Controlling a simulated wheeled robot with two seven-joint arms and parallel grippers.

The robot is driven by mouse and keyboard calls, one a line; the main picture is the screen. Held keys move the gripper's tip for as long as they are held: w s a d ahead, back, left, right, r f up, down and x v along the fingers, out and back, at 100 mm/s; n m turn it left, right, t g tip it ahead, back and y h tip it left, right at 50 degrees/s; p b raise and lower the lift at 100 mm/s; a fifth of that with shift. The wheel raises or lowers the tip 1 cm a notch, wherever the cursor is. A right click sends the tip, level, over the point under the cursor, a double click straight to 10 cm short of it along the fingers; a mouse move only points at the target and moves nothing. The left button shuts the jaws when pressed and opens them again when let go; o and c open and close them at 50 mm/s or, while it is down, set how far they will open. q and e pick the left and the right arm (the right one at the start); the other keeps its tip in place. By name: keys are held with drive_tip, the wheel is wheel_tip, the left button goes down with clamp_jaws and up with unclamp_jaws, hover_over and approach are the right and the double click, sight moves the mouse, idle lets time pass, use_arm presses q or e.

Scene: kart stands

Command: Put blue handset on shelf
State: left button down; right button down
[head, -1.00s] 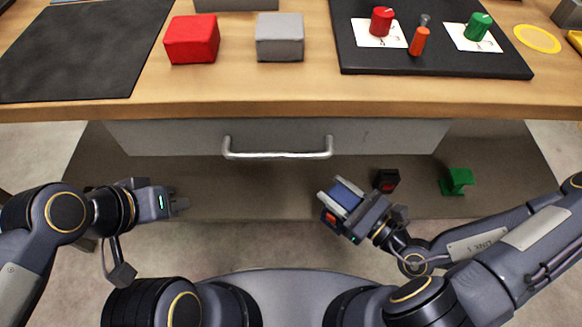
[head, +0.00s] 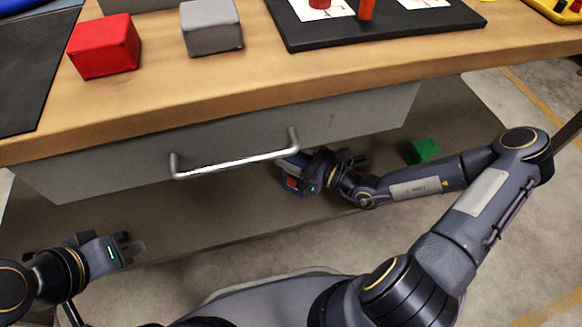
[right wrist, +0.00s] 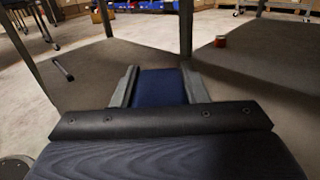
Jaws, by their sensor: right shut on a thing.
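The blue handset (head: 290,165) is in my right gripper (head: 300,172), under the bench below the drawer handle. Its far part is hidden behind the drawer and handle. In the right wrist view the blue handset (right wrist: 160,87) lies between the two fingers, which are shut on it. The grey lower shelf (head: 150,222) runs beneath the drawer, and the handset is over it; I cannot tell whether they touch. My left gripper (head: 132,248) is empty and looks open, near the shelf's front edge at the left.
The drawer (head: 100,175) with its metal handle (head: 235,163) hangs above the shelf. A green object (head: 422,151) is on the shelf beside my right arm. A red block (head: 104,46) and a grey block (head: 211,27) sit on the benchtop. The shelf's left part is clear.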

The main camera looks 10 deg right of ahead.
drive_tip(key=shift+w+f, duration=0.2)
drive_tip(key=shift+f, duration=0.05)
drive_tip(key=f+b, duration=0.1)
drive_tip(key=f, duration=0.1)
drive_tip(key=f+b, duration=0.1)
drive_tip(key=b, duration=0.1)
drive_tip(key=shift+w+d+f, duration=0.1)
drive_tip(key=shift+w+f, duration=0.1)
drive_tip(key=shift+f, duration=0.15)
drive_tip(key=c, duration=0.8)
unclamp_jaws()
drive_tip(key=shift+c, duration=0.2)
